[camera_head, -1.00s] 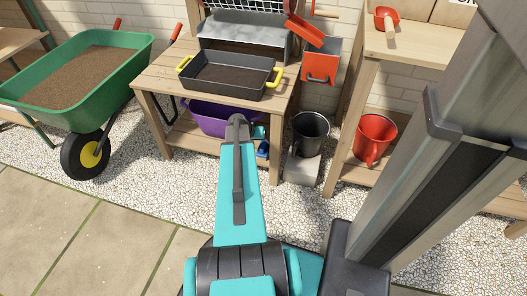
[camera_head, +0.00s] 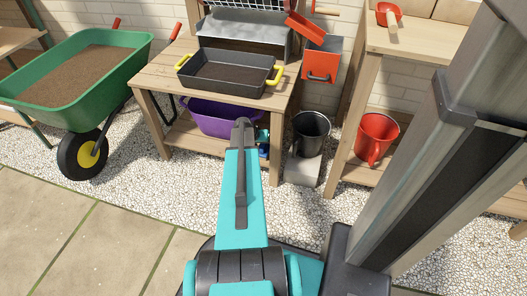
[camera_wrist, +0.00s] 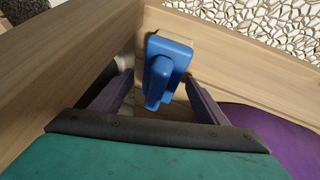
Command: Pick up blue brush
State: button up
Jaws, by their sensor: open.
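The blue brush (camera_wrist: 165,68) shows in the wrist view, with a blue body, a raised handle and a pale bristle edge at its far side. It is close to a wooden board at the corner of the shelf frame. My gripper (camera_wrist: 158,80) is open, with one dark finger on each side of the brush. I cannot tell whether either finger touches it. In the head view, a small bit of blue brush (camera_head: 263,152) shows beside my arm at the bench's lower right, mostly hidden.
A purple tub (camera_head: 213,117) stands on the lower shelf, and it also shows close on the right in the wrist view (camera_wrist: 275,125). Wooden bench boards (camera_wrist: 65,70) hem in the space. A black bucket (camera_head: 312,130) stands right of the bench.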

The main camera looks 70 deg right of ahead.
jog(key=shift+c, duration=0.3)
jog(key=c, duration=1.1)
jog(key=shift+r, duration=0.1)
jog(key=shift+c, duration=0.2)
jog(key=shift+r+p, duration=0.5)
jog(key=shift+r, duration=0.25)
notch_tip(320, 180, up, 2)
jog(key=shift+r+p, duration=0.1)
jog(key=shift+p, duration=0.55)
jog(key=w+a+p, duration=0.1)
jog(key=w+a, duration=0.1)
jog(key=a, duration=0.3)
jog(key=w+a+p, duration=0.1)
jog(key=w+a, duration=0.1)
jog(key=a, duration=0.4)
jog(key=w+a+p, duration=0.1)
jog(key=w+a, duration=0.1)
jog(key=a, duration=0.4)
jog(key=shift+f, duration=0.2)
